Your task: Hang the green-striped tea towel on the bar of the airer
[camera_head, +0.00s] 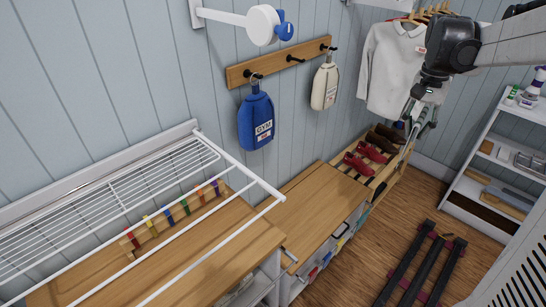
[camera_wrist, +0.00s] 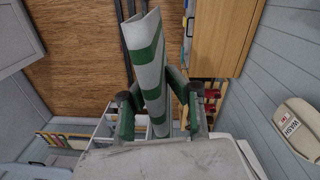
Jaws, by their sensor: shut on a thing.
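The green-striped tea towel (camera_wrist: 150,70), white with green bands, is pinched between the fingers of my gripper (camera_wrist: 158,108) in the wrist view. It looks folded or gathered into a narrow strip. In the head view my gripper (camera_head: 424,118) is at the upper right, in front of the hanging shirt, and the towel is mostly hidden there. The white wall-mounted airer (camera_head: 110,195) is at the left, well apart from my gripper. Its front bar (camera_head: 215,250) runs over the wooden top, with no towel on it.
A blue bag (camera_head: 256,120) and a cream bag (camera_head: 325,86) hang from a peg rail (camera_head: 275,63). Below are wooden tops (camera_head: 310,205) and a shoe rack (camera_head: 365,165). White shelves (camera_head: 470,190) stand at the right. Floor is open in the middle, with a dark rail frame.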

